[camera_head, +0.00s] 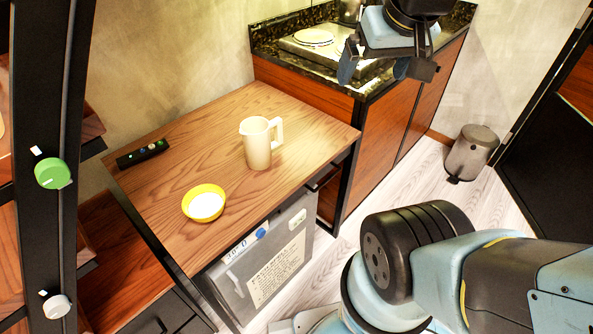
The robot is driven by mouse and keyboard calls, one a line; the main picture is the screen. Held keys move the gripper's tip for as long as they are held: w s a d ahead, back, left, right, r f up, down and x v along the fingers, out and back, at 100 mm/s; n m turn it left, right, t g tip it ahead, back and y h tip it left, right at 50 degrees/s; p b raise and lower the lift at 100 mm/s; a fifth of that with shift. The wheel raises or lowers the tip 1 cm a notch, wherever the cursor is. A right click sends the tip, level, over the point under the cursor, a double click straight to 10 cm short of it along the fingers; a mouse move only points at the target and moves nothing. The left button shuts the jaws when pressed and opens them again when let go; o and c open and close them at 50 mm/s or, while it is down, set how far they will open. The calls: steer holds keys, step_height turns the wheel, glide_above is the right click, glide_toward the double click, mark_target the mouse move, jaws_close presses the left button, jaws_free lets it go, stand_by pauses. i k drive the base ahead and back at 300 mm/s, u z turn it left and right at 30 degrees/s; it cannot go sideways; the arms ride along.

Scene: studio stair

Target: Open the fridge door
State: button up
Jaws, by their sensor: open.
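A small grey fridge (292,232) stands under the wooden table, its front facing the open floor. Its door looks shut and carries a paper note and small labels. A dark handle-like bar (325,177) shows just under the table edge near the fridge's upper right; I cannot tell if it belongs to the fridge. My gripper (386,72) is at the top right, in front of the kitchen counter in the picture. It is open and empty, its fingers apart, and well away from the fridge. My arm covers the floor at lower right.
The wooden table (225,130) bears a cream pitcher (258,152), a yellow bowl (195,214) and a black remote (142,154). The counter (375,130) stands behind. A bin (472,153) is at right. A black post (40,110) rises at left. Pale floor (405,190) is clear between counter and bin.

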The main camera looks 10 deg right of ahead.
mark_target(251, 280)
steer(key=u, duration=0.7)
steer(key=k, duration=1.05)
steer(key=z, duration=0.1)
